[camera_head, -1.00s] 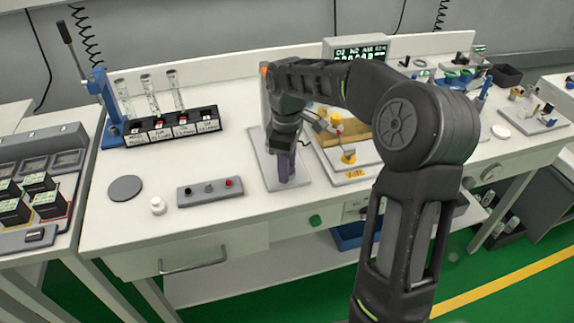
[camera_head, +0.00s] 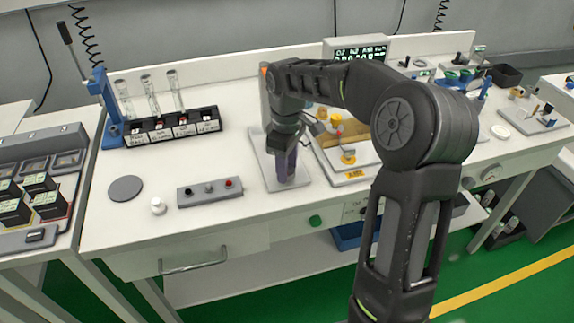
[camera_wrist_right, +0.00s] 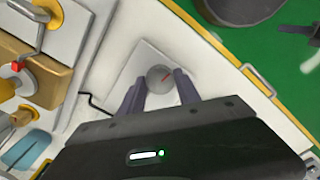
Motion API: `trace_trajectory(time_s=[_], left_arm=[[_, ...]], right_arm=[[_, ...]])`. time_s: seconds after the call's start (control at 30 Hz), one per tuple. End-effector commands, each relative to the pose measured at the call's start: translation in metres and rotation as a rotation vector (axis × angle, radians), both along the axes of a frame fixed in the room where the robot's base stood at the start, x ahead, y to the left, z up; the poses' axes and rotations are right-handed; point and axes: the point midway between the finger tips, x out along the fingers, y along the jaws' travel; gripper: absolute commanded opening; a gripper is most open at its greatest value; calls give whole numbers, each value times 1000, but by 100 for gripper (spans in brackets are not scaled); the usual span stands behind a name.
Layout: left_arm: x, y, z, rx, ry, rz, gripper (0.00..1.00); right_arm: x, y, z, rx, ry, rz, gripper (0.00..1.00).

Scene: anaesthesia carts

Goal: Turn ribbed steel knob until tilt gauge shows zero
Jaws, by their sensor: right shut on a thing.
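My right gripper (camera_head: 286,166) points down over a pale square plate (camera_head: 259,146) on the bench. In the head view the gripper hides the knob. I cannot pick out the tilt gauge with certainty. My left gripper is not in view.
Right of the plate stands a board with yellow and brass parts (camera_head: 348,158). Left of it lie a grey button box (camera_head: 210,190), a small white knob (camera_head: 158,205) and a grey disc (camera_head: 125,188). A lit display (camera_head: 360,50) stands behind. The bench's front left is mostly clear.

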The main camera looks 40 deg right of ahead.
Motion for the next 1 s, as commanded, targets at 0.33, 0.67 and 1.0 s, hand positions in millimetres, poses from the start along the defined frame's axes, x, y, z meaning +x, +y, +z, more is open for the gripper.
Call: trace_trajectory(time_s=[0.33,0.67,1.0], left_arm=[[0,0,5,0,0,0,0],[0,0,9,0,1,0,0],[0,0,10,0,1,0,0]], right_arm=[[0,0,1,0,-1,-279,0],[0,0,1,-1,-1,-557,0],[0,0,1,-1,-1,-711,0]])
